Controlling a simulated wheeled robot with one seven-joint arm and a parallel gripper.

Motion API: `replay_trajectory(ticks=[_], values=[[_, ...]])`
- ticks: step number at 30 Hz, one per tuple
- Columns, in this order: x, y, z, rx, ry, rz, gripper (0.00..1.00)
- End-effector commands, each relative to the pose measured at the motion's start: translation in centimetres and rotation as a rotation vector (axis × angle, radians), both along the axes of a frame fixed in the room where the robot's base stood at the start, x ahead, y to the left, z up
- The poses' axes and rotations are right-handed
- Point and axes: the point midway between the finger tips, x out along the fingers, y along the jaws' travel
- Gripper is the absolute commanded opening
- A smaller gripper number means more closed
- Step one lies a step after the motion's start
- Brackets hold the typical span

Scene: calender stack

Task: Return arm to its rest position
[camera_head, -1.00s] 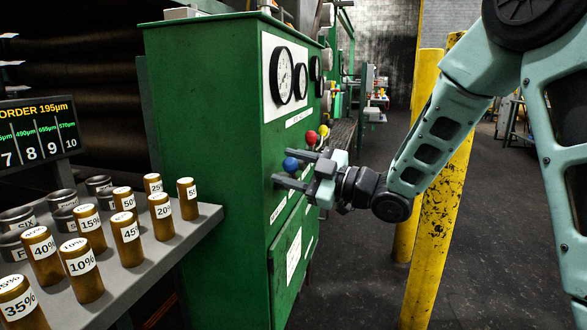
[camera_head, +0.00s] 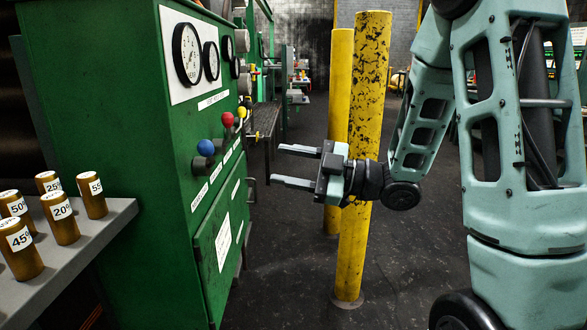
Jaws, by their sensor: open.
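My gripper (camera_head: 296,166) is at the middle of the head view, with its two grey fingers spread apart and pointing left. Nothing shows between the fingers. It is in the air to the right of the green control cabinet (camera_head: 95,150) and apart from it. My teal arm (camera_head: 417,130) comes in from the right and is bent at the elbow, with the wrist low in front of a yellow post.
Two yellow posts (camera_head: 364,120) stand behind my wrist. The cabinet carries gauges and a blue knob (camera_head: 205,148), a red knob (camera_head: 227,119) and a yellow knob (camera_head: 241,112). A grey shelf (camera_head: 105,225) holds several labelled brown cylinders (camera_head: 62,218). Dark floor (camera_head: 290,270) is clear below my gripper.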

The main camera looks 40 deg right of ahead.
Motion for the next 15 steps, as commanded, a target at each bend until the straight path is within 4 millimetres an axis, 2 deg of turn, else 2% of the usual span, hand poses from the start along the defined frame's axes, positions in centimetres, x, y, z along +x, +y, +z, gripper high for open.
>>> replay_trajectory(ticks=[15], values=[[-0.55, -0.52, -0.07, 0.000, -0.001, 0.001, 0.49]])
